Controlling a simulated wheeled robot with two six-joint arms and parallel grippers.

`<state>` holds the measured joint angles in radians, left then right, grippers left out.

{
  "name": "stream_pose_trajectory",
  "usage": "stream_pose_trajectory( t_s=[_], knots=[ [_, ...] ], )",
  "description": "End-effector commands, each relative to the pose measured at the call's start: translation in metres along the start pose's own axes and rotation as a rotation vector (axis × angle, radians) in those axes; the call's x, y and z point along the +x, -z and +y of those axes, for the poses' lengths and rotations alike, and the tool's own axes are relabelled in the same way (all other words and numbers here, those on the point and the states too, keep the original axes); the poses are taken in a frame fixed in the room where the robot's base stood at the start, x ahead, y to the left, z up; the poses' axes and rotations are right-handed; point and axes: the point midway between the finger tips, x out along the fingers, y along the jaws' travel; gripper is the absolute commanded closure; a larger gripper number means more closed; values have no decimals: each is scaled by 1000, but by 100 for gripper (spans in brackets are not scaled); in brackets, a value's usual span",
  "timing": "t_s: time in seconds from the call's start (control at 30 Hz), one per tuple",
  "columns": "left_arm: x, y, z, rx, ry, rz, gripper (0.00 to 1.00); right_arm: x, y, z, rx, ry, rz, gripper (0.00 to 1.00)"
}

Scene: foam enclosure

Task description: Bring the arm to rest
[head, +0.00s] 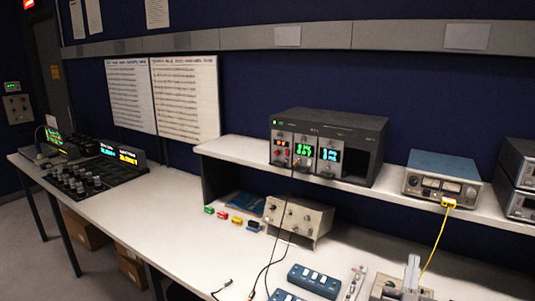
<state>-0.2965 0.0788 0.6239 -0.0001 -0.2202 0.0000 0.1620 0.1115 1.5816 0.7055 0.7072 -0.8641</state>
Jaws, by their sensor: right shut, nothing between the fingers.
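My right gripper (412,268) shows at the bottom edge, right of the middle, in the head view. It is pale grey, and its narrow fingers point up the picture over the white bench top (180,210). It is shut with nothing in it. The lower part of it and most of its arm are cut off by the frame edge. My left gripper is not in view.
Blue switch boxes (314,281) and a thin strip (355,283) lie left of the gripper. A beige instrument (298,217) stands behind. A shelf (240,149) carries a black power unit (340,135) and a blue-topped meter (443,178) with a yellow cable (437,238).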

Motion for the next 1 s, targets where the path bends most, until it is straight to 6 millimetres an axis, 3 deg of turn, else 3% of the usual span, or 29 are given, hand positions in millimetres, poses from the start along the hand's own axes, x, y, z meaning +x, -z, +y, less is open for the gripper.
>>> stream_pose_trajectory(
  t_s=[0.27,0.47,0.77,1.0],
  knots=[
    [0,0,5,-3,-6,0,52,-17,-5,-14,21,149,-89,100],
    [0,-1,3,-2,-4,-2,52,-42,-11,-27,36,297,-205,100],
    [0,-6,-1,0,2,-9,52,-122,-28,-36,32,578,-573,100],
    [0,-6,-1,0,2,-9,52,-203,-34,-11,-16,693,-955,100]
  ],
)
